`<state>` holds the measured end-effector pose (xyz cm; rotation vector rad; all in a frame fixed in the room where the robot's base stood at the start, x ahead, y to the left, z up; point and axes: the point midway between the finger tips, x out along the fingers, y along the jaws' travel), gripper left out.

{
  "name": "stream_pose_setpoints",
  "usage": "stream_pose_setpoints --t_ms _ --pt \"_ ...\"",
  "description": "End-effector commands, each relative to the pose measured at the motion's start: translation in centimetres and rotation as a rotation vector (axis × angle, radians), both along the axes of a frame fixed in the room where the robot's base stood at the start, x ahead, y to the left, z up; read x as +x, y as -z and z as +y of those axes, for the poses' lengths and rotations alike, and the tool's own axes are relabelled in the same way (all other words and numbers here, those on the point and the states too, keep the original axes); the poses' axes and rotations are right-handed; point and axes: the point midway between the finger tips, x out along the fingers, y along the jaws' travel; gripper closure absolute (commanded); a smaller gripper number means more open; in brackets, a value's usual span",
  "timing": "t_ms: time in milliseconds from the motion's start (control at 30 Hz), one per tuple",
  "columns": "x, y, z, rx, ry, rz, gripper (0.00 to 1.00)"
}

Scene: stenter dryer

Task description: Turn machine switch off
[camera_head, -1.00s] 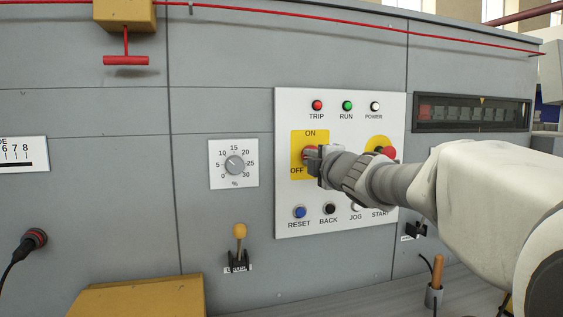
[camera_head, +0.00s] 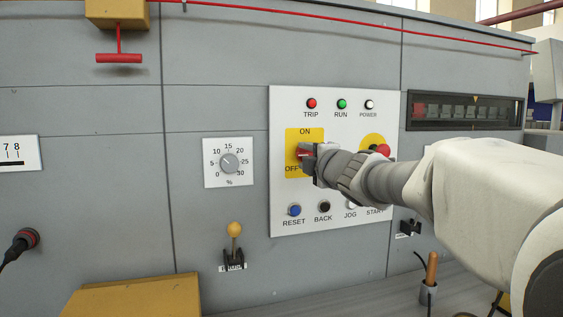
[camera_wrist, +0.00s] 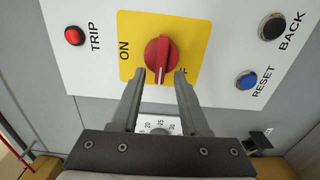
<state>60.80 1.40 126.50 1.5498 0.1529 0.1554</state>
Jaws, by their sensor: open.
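The machine switch (camera_head: 303,154) is a red rotary knob on a yellow plate (camera_head: 292,137) marked ON at the top and OFF at the lower left. In the wrist view the knob (camera_wrist: 157,60) shows clearly, its raised bar running roughly up-down in that picture, crosswise to the direction of ON. My gripper (camera_wrist: 159,75) is open, with one fingertip on each side of the knob's lower end. I see small gaps, and contact cannot be told. In the head view my gripper (camera_head: 310,160) covers the knob's right part. The OFF label is partly hidden.
The white panel (camera_head: 280,190) also carries TRIP, RUN and POWER lamps, a red button (camera_head: 383,151) and a lower row with a blue RESET button (camera_head: 295,210). A percent dial (camera_head: 229,163) and yellow-knobbed lever (camera_head: 234,230) stand to the left. A yellow box (camera_head: 130,295) juts out below.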

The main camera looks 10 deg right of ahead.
Motion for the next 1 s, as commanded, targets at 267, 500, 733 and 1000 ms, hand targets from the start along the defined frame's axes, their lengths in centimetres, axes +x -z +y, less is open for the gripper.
stream_pose_setpoints --t_ms 267,500,733,1000 --pt "-4.1 -0.3 -0.9 0.000 0.002 -0.002 0.55" --pt "-8.7 -0.2 -1.8 0.001 0.002 -0.002 0.55" --pt "-12.8 -0.3 -2.6 0.001 0.001 -0.002 0.55" --pt "-16.0 -0.2 -3.2 0.000 0.001 -0.001 0.55"
